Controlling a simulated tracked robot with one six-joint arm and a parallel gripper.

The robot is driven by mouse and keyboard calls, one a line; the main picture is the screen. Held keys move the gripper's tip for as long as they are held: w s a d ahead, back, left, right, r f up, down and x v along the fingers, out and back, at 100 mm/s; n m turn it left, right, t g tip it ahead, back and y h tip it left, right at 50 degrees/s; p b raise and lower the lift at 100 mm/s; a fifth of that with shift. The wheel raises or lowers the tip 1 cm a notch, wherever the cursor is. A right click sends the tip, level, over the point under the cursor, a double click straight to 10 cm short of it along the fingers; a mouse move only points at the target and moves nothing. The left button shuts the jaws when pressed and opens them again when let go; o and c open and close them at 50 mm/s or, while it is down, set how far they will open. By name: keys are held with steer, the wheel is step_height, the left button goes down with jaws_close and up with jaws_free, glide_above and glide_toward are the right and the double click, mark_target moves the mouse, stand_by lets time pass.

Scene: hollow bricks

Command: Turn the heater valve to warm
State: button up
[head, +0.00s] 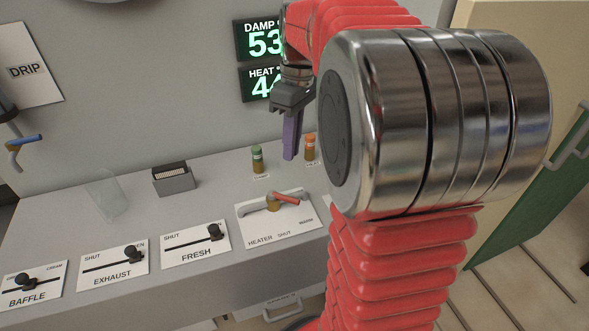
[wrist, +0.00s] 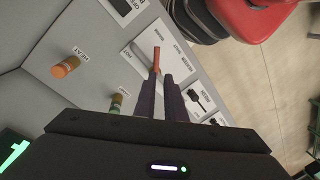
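The heater valve (head: 272,204) sits on a white plate on the counter, with a brass hub on a grey pipe. Its red lever (head: 287,198) points to the right; the plate reads HEATER, SHUT and, at its right end, WARM. The lever also shows in the wrist view (wrist: 156,58), just beyond the fingertips. My gripper (head: 290,157) points down with purple fingers, above the counter and behind the valve plate in the head view. In the wrist view my gripper (wrist: 161,76) has a narrow gap between its fingers and holds nothing. It looks apart from the lever.
A green-capped bottle (head: 257,160) and an orange-capped bottle (head: 310,148) stand behind the plate, close to my gripper. The FRESH (head: 197,243), EXHAUST (head: 113,267) and BAFFLE (head: 34,284) sliders lie to the left. A dark box (head: 174,181) and clear cup (head: 106,196) stand further back.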

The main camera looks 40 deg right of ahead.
steer(key=s+a+m+t, duration=0.1)
steer(key=a, duration=0.2)
steer(key=s+a+t+h, duration=0.1)
steer(key=s+a, duration=0.1)
steer(key=a, duration=0.2)
steer(key=s+a+r+m+t, duration=0.1)
steer(key=s+a, duration=0.1)
steer(key=a, duration=0.1)
steer(key=shift+s+a+m+h, duration=0.25)
steer(key=shift+a+m+h, duration=0.05)
steer(key=shift+a, duration=0.1)
jaws_close()
steer(key=s+a+f+m+t, duration=0.2)
steer(key=s+a+f+t, duration=0.1)
steer(key=s+a, duration=0.3)
steer(key=shift+s+a+m, duration=0.3)
steer(key=shift+a+m, duration=0.1)
steer(key=shift+a, duration=0.2)
steer(key=shift+d+f, duration=0.1)
